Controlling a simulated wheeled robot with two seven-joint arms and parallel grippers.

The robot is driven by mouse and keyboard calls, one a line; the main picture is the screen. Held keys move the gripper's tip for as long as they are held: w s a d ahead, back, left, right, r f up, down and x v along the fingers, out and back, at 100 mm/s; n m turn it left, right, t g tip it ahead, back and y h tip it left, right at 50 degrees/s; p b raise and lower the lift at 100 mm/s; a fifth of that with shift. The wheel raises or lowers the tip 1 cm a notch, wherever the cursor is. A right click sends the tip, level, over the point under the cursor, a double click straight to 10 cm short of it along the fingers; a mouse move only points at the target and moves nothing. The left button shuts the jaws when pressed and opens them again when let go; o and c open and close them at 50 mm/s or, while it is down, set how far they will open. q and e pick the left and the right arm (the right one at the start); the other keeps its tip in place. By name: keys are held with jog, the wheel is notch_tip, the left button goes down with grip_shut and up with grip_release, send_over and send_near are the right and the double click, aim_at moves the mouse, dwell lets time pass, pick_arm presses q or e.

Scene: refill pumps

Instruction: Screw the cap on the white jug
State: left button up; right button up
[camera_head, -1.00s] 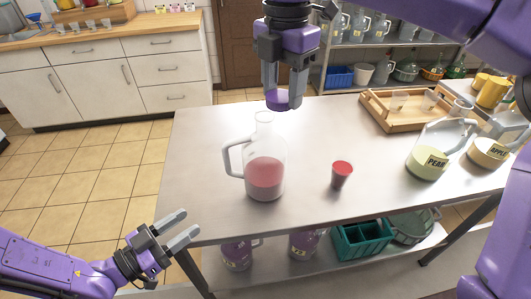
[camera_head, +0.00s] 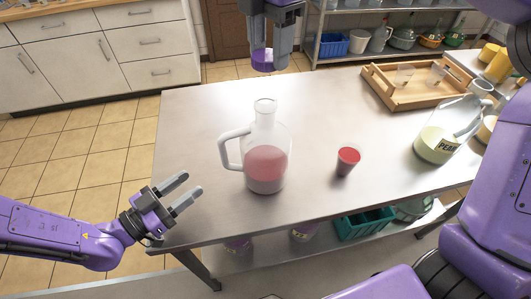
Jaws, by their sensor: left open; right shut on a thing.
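The jug (camera_head: 266,165) is clear with a white handle on its left and pinkish-red liquid in its lower half. It stands upright on the metal table, and its open mouth (camera_head: 265,103) has no cap on it. My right gripper (camera_head: 263,64) is at the top of the view, shut on a small purple cap (camera_head: 262,60). The cap appears above and beyond the jug's mouth, apart from it. My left gripper (camera_head: 183,193) is open and empty near the table's front left corner, left of the jug.
A cup of red liquid (camera_head: 347,162) stands right of the jug. A jug labelled PEAR (camera_head: 437,146) stands further right, and a wooden tray (camera_head: 378,88) with glasses lies at the back right. The table (camera_head: 195,130) is bare left of the jug.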

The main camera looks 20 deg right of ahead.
aim_at(268, 72)
pick_arm(q)
jog(key=x, duration=0.9)
jog(key=shift+w+d, duration=0.1)
jog(key=shift+d, duration=0.05)
grip_shut()
pick_arm(e)
jog(key=shift+f, duration=2.45)
